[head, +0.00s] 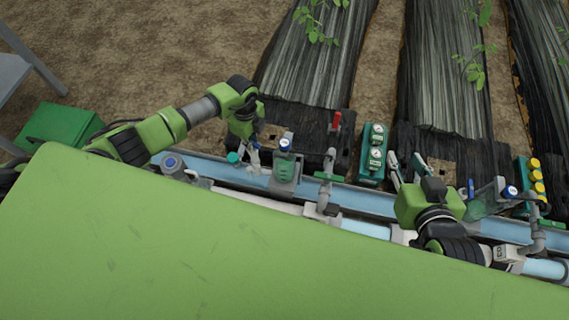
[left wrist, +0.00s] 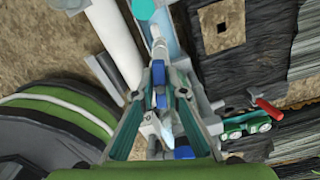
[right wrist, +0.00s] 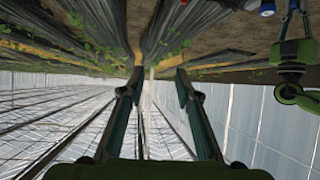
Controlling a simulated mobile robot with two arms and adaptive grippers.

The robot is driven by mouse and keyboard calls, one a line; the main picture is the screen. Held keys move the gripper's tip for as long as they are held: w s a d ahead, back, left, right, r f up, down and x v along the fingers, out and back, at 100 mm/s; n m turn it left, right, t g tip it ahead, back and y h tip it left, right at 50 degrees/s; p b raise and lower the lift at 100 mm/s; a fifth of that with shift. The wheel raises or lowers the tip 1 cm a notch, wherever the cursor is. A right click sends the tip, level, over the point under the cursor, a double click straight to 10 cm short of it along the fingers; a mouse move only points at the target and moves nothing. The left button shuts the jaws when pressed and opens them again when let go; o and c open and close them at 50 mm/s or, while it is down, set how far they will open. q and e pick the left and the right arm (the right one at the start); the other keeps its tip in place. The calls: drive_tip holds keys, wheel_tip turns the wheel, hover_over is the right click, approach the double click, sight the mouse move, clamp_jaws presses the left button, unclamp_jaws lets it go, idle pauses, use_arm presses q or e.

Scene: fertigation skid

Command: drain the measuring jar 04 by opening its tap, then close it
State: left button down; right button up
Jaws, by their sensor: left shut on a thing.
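My left gripper (head: 252,158) reaches down to the skid beside a teal cap (head: 234,157) and a grey-green fitting (head: 285,170) with a blue top. In the left wrist view its fingers (left wrist: 168,72) are closed around a small blue part (left wrist: 160,98), apparently a tap handle, on a pale fitting below the teal cap (left wrist: 143,10). The fingers hide part of it. No jar number is readable, and I cannot tell whether the tap is open. My right gripper (head: 405,168) is open; its parted fingers (right wrist: 158,85) hold nothing in the right wrist view.
A blue channel (head: 365,200) and white pipes run along the skid. A green box (head: 60,128) is at left. Planting beds lie behind.

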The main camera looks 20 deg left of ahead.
use_arm(q)
drive_tip(key=shift+r+n+p, duration=0.1)
drive_tip(key=shift+n+p, duration=0.6)
drive_tip(key=shift+n, duration=0.4)
drive_tip(key=shift+n+p, duration=0.75)
drive_tip(key=shift+n, duration=0.35)
use_arm(e)
drive_tip(key=s+d+f+g+h, duration=0.1)
drive_tip(key=s+d+f+g, duration=0.1)
drive_tip(key=s+f+g, duration=0.2)
drive_tip(key=s+d+f+g+h, duration=0.1)
drive_tip(key=s+d+f+g, duration=0.2)
drive_tip(key=s, duration=0.8)
drive_tip(key=shift+f+g, duration=0.6)
drive_tip(key=shift+f, duration=0.05)
use_arm(q)
drive_tip(key=shift+d, duration=0.2)
use_arm(e)
drive_tip(key=shift+w, duration=0.1)
idle(2.8)
